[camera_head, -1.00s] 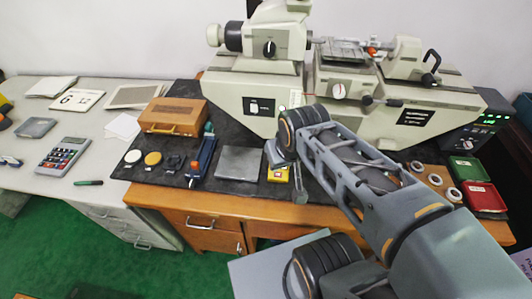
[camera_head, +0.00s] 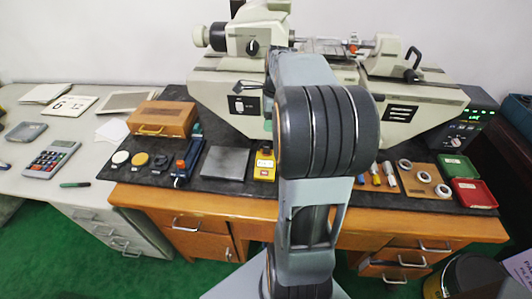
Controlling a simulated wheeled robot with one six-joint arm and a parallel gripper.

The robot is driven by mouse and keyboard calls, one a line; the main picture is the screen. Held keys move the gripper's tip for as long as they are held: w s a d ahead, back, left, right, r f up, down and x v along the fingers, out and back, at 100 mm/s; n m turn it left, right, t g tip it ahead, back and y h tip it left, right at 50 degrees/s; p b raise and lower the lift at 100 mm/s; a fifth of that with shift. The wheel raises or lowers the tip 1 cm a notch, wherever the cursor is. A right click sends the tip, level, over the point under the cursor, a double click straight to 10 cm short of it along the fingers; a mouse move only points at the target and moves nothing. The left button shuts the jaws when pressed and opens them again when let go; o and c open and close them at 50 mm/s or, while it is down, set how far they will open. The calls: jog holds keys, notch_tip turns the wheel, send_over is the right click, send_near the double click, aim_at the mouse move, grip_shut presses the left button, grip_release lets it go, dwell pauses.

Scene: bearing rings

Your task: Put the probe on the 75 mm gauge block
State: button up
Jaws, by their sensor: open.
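I cannot make out for sure which thing is the probe or the 75 mm gauge block. Candidates on the dark mat (camera_head: 215,186) are a blue device with an orange-red top (camera_head: 186,160), a yellow block with a pale label (camera_head: 264,164), and several small upright pieces (camera_head: 390,174) right of my arm. A flat grey plate (camera_head: 225,162) lies between the blue device and the yellow block. My arm rises through the middle of the view and covers part of the mat. My gripper is hidden behind it.
A large cream measuring machine (camera_head: 235,85) stands at the back. A wooden case (camera_head: 162,118) sits at the left. A ring board (camera_head: 420,180), a green tray (camera_head: 455,165) and a red tray (camera_head: 475,193) are at the right. A calculator (camera_head: 52,158) lies on the left desk.

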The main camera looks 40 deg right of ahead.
jog(key=d+f+m, duration=0.2)
send_over(267, 145)
jog(key=s, duration=0.1)
jog(key=f, duration=0.5)
jog(key=shift+s+d+f, duration=0.1)
jog(key=shift+d+f, duration=0.15)
jog(key=shift+d, duration=0.05)
jog(key=shift+w+a+f, duration=0.1)
jog(key=shift+w+f, duration=0.1)
jog(key=shift+f, duration=0.9)
jog(key=shift+w+a+f, duration=0.15)
jog(key=shift+w+f, duration=0.05)
jog(key=shift+f, duration=0.95)
jog(key=shift+w+a+f, duration=0.1)
jog(key=shift+w+f, duration=0.1)
jog(key=shift+f, duration=0.9)
grip_shut()
